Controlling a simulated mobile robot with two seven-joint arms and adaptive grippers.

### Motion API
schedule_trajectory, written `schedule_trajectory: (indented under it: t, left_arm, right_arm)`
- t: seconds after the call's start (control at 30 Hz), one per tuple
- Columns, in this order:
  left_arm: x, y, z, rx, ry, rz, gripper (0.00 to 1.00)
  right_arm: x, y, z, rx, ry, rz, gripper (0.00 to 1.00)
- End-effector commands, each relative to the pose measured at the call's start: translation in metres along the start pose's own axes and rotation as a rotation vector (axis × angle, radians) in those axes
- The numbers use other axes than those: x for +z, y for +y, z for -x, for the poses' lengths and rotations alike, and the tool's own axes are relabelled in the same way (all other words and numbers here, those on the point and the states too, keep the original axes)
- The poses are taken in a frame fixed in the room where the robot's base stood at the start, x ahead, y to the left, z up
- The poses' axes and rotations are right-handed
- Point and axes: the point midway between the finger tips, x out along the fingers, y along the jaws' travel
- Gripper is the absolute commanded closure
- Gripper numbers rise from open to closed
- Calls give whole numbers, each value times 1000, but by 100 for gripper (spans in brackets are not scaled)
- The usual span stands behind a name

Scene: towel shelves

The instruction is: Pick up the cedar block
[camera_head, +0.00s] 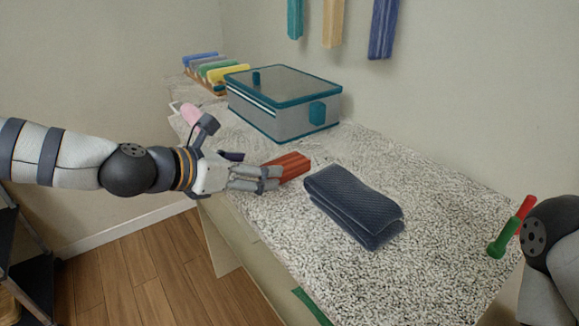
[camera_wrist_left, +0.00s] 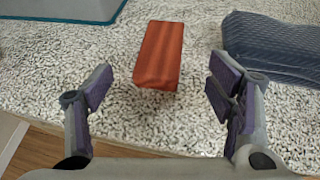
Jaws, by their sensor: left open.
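The cedar block (camera_head: 291,166) is a reddish-brown bar lying on the speckled counter, left of the folded dark towel. In the left wrist view the block (camera_wrist_left: 160,55) lies lengthwise ahead, between the lines of the two fingers and beyond their tips. My left gripper (camera_head: 262,178) reaches in from the left, just beside the block's near end. The left wrist view shows this gripper (camera_wrist_left: 158,92) open with nothing between its fingers. My right arm shows only in part at the right edge, and its gripper is out of the picture.
A folded navy towel (camera_head: 354,205) lies close right of the block. A grey box with teal edges (camera_head: 283,101) stands behind. Rolled coloured towels (camera_head: 217,68) sit at the far left. A red and green object (camera_head: 511,228) stands near the right edge. Towels hang above.

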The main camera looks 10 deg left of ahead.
Motion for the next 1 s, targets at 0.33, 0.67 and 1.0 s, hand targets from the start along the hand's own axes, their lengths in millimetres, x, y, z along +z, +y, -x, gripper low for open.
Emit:
schedule_trajectory:
  t: [0.33, 0.67, 1.0]
  left_arm:
    - [3, -2, -59, -2, 5, -3, 25]
    - [6, -1, -74, 1, 0, -2, 25]
    - [6, -1, -74, 1, 0, -2, 83]
  right_arm:
    - [9, 1, -14, 2, -42, 0, 100]
    - [10, 1, -17, 3, -50, 0, 100]
    - [10, 1, -17, 3, -50, 0, 100]
